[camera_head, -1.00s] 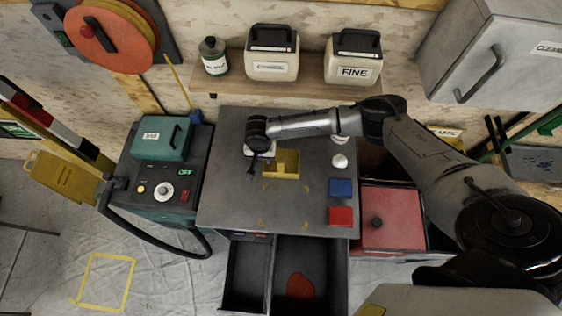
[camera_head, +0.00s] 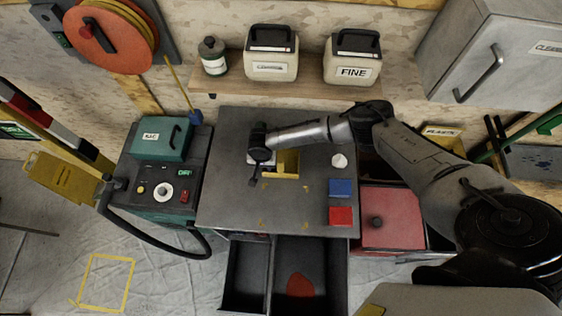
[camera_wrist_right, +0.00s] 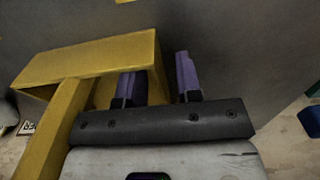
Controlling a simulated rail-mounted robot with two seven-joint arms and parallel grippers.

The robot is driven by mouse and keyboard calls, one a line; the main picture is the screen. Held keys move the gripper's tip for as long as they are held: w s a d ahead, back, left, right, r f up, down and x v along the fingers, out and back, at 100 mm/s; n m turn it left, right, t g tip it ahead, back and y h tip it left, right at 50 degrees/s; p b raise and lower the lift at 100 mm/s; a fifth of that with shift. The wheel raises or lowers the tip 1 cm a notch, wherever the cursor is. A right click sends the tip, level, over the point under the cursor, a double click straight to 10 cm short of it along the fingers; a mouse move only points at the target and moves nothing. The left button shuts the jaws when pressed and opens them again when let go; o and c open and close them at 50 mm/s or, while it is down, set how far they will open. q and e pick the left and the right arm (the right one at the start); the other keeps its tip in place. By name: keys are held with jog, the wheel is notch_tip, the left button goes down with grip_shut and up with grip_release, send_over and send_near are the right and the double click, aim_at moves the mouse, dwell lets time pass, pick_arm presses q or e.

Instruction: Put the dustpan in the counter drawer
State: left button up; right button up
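The yellow dustpan (camera_head: 287,163) lies on the grey counter top (camera_head: 229,205). It also fills the upper left of the right wrist view (camera_wrist_right: 90,62). My right gripper (camera_head: 254,181) is at the dustpan's left side in the head view. In the wrist view its two purple fingers (camera_wrist_right: 159,82) are apart, and an end of the yellow dustpan shows between them. Contact cannot be told. The counter drawer (camera_head: 315,252) is pulled out below the counter's front, with a red flat thing (camera_head: 300,285) inside. My left gripper is not in view.
A blue block (camera_head: 340,187) and a red block (camera_head: 340,216) sit at the counter's right side, near a white object (camera_head: 339,160). A narrower open drawer (camera_head: 247,274) is left of the wide one. A green machine (camera_head: 160,175) stands left. A shelf with containers is behind.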

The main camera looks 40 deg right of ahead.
grip_shut()
dwell(0.4)
